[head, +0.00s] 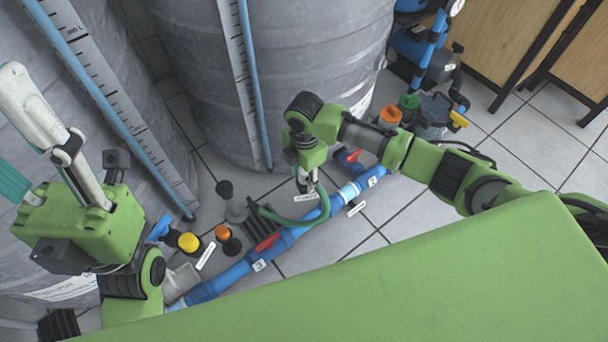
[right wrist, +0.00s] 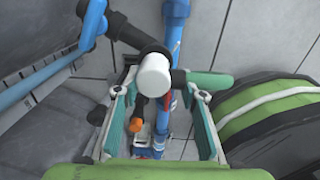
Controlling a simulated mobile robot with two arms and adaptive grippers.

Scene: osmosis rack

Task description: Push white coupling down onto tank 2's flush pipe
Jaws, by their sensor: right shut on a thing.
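My right gripper (head: 305,185) points down in front of the middle grey tank (head: 300,70), above the blue floor pipe. In the right wrist view a round white end, which looks like the white coupling (right wrist: 154,75), sits between its teal fingers (right wrist: 158,112). Dark grey pipe and a green hose end (right wrist: 208,82) lie around it. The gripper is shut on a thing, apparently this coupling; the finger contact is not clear. Tank 2's flush pipe cannot be made out under the gripper. My left gripper (head: 30,140) is raised at the left, its opening unclear.
A blue pipe (head: 235,272) with red-handled valves runs along the tiled floor.

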